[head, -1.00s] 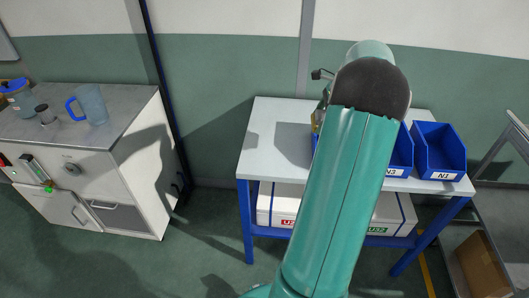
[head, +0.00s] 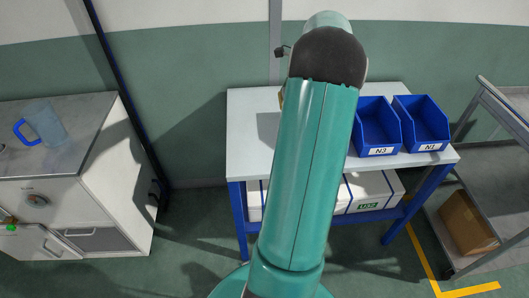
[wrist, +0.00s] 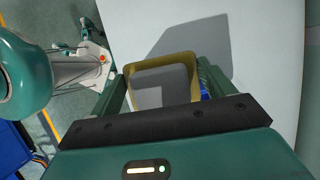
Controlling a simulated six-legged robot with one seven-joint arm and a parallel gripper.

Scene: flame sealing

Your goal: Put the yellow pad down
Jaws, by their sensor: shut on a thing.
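The yellow pad (wrist: 188,60) shows in the wrist view as a dull yellow rim around a grey middle. My gripper (wrist: 163,80) is shut on it, with a green finger on each side. Beyond the pad lies the white tabletop (wrist: 262,60), with a dark shadow on it. I cannot tell whether the pad touches the tabletop. In the head view my arm hides the gripper and nearly all of the pad, over the left-middle part of the white table (head: 250,105).
Blue bins marked N3 (head: 376,128) and N1 (head: 420,125) stand on the table's right side. White boxes (head: 370,190) lie on the shelf below. A grey cabinet with a blue-handled jug (head: 45,125) is at left. A trolley with a cardboard box (head: 467,222) is at right.

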